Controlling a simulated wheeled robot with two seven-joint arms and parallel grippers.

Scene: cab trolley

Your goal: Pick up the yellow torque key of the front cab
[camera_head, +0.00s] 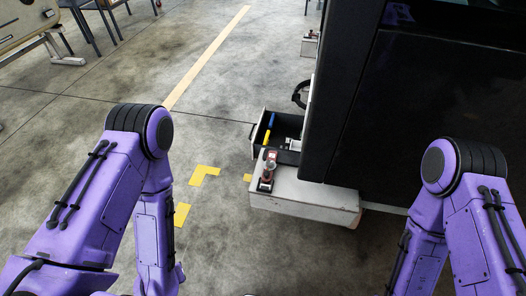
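A dark cab (440,110) stands at the right, with an open black drawer or tray (257,131) at its left side. A small yellow piece (267,137) shows inside this drawer, just below a blue piece (271,120). The yellow piece may be the torque key, but it is too small to make out its shape. Both my purple arms show, one on each side, with their forearms pointing down. Their grippers are out of the picture, and nothing is seen in contact with the drawer.
The cab's pale base (310,203) juts out below the drawer and carries a small red and dark device (268,170). Yellow markings (203,174) lie on the grey floor. A table (25,25) and chairs are at the upper left.

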